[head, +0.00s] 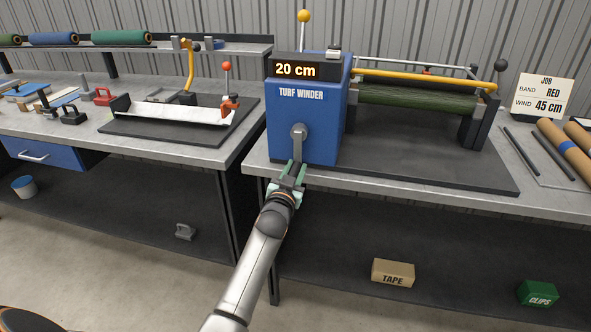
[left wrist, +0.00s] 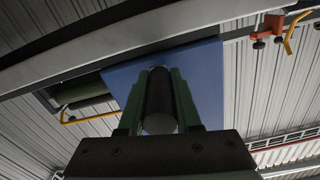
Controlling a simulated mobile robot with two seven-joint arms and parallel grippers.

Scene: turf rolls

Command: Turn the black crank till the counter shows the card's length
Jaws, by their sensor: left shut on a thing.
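The blue turf winder (head: 300,118) stands on the bench, and its counter (head: 296,70) reads 20 cm. Its crank (head: 298,135) is on the front face, with the arm pointing down. My left gripper (head: 291,172) is shut on the black crank handle (left wrist: 160,95), which lies between its green fingers in the left wrist view. The job card (head: 543,96) at the right reads band RED, wind 45 cm. A green turf roll (head: 420,101) lies in the winder's frame. My right gripper is not in view.
A yellow bar (head: 420,82) crosses the winder's frame. Brown rolls (head: 563,150) and dark rods (head: 525,153) lie at the bench's right. A white trough (head: 185,112) with a red clamp stands on the left bench. Tape (head: 393,272) and clips (head: 538,292) boxes sit on the lower shelf.

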